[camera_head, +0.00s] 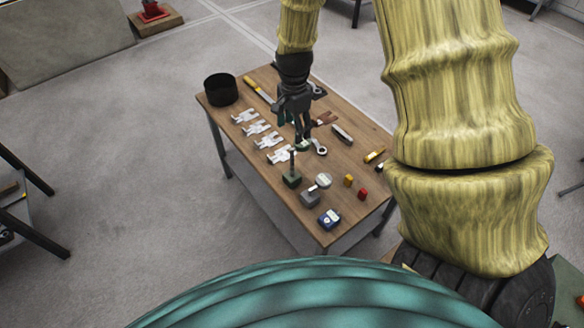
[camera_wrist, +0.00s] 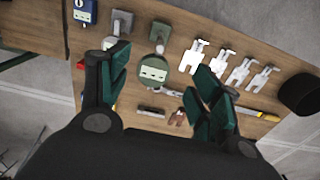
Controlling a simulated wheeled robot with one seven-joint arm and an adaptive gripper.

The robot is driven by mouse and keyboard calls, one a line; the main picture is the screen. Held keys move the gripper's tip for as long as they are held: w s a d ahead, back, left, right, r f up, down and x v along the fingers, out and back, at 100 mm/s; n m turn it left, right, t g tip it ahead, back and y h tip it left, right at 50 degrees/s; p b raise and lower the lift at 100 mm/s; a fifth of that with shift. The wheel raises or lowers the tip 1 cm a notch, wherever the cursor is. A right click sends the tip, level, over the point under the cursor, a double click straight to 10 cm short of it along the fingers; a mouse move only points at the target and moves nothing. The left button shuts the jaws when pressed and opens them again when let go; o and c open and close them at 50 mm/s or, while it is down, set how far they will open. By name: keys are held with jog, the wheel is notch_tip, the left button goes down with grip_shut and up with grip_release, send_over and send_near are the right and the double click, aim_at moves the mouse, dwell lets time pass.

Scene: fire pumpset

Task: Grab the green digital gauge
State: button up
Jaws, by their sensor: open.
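The green digital gauge (camera_head: 291,181) stands upright on the wooden table, with a square base, a thin stem and a round head close to my fingertips. In the wrist view its round green head (camera_wrist: 153,70) with a pale display shows between my two teal fingers, with clear gaps on both sides. My gripper (camera_head: 303,136) is open and points down at the gauge head; its fingertips also show in the wrist view (camera_wrist: 160,72). I cannot tell whether the fingertips are level with the head or just above it.
A grey gauge (camera_head: 311,196) and a blue device (camera_head: 329,219) stand nearby on the table (camera_head: 335,170). White brackets (camera_head: 257,127) line the left side. A wrench (camera_head: 319,147) lies right of the gauge. A black pot (camera_head: 221,89) stands at the far left corner.

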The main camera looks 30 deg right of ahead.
send_over(292, 149)
notch_tip(292, 149, down, 4)
jog(key=shift+d+f+p, duration=0.1)
jog(key=shift+f+p, duration=1.1)
jog(key=shift+f, duration=1.6)
jog(key=shift+p, duration=0.3)
grip_shut()
